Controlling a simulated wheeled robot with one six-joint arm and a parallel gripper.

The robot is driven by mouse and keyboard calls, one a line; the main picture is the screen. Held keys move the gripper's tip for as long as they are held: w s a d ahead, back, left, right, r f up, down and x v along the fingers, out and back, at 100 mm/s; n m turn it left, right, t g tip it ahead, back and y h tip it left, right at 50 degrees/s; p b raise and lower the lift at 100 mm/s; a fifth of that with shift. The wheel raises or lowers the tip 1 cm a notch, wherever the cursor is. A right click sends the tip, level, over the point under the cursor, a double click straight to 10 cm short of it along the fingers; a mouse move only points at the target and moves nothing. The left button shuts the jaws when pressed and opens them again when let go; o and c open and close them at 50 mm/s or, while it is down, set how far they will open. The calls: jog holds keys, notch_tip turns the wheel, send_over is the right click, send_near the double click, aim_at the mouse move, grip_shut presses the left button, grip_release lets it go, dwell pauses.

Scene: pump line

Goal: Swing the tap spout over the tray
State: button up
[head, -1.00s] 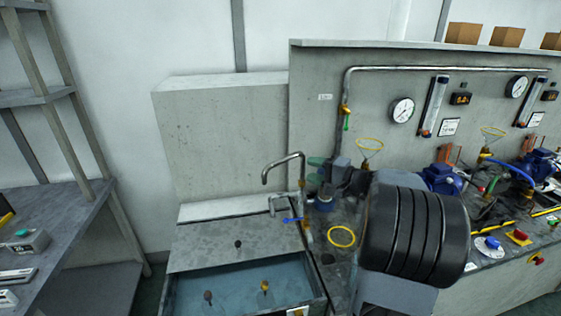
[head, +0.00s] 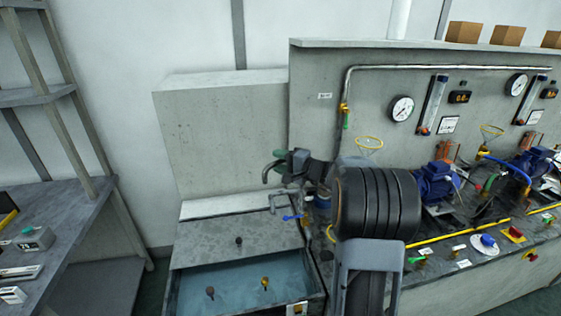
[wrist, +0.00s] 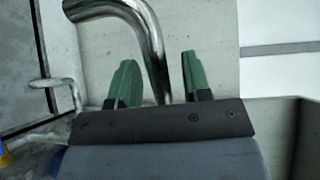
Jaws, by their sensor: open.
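The tap spout is a shiny bent metal pipe. Its curved end (head: 266,172) points left and down in the head view, and my gripper hides much of the rest. In the wrist view the spout (wrist: 148,30) bends at the top and its straight part runs down between the two green fingers. My gripper (head: 282,160) is open, with one finger on each side of the pipe (wrist: 160,80); I cannot tell whether either touches it. The tray (head: 225,287), a basin with a blue inside, lies below and left of the spout.
A smaller tap with a blue lever (head: 292,217) stands just below my gripper. Two small knobbed pieces, one dark (head: 210,292) and one yellow (head: 265,283), are in the tray. A blue pump (head: 437,183) and gauges are to the right. A shelf rack is at left.

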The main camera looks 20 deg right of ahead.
jog(key=shift+c, duration=0.2)
grip_shut()
